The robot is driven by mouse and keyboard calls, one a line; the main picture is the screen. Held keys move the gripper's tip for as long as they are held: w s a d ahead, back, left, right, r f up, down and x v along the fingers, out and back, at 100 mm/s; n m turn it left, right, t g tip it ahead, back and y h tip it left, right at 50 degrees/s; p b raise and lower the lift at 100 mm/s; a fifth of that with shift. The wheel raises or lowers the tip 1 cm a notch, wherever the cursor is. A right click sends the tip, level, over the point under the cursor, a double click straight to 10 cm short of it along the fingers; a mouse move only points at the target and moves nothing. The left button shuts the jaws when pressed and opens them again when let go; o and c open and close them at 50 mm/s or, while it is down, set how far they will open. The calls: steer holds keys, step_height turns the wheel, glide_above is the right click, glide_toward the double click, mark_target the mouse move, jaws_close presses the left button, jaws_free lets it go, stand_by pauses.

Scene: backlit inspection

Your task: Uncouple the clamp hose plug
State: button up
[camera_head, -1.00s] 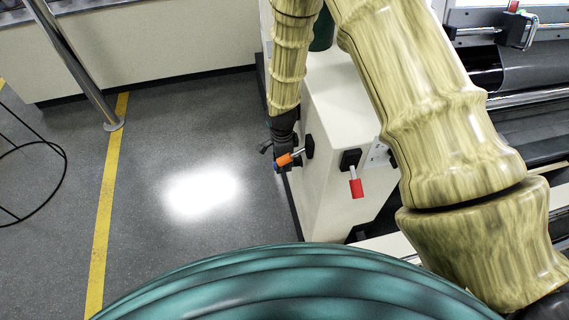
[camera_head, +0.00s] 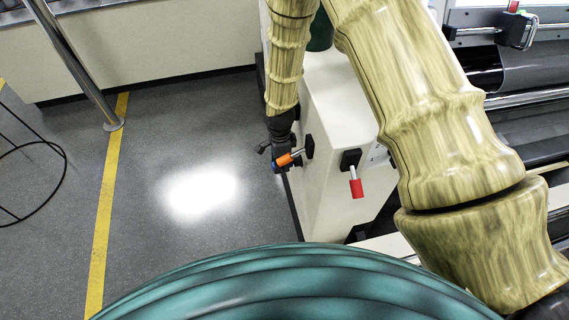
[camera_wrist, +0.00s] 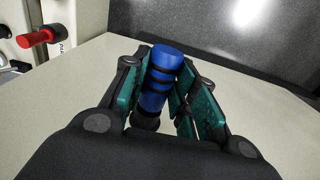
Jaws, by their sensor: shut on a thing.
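The hose plug is a blue cylinder with dark bands (camera_wrist: 163,64) in the middle of the wrist view. My gripper (camera_wrist: 167,78) is shut on it, with teal finger pads on both sides. The plug's blue end sticks out past the pads, and a dark ring shows at its near end. In the head view my gripper (camera_head: 280,157) is beside the cream cabinet (camera_head: 335,100), partly behind an orange-handled lever (camera_head: 287,159). A small bit of blue (camera_head: 276,168) shows there. I cannot tell whether the plug is still joined to anything.
A red-handled lever (camera_head: 357,188) sticks out of the cabinet's front; a red handle also shows in the wrist view (camera_wrist: 40,37). Dark machinery with rails (camera_head: 525,100) stands at right. The grey floor (camera_head: 160,130) left of the cabinet is open, with a metal post (camera_head: 75,65) beyond.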

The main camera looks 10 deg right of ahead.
steer(key=shift+a, duration=2.2)
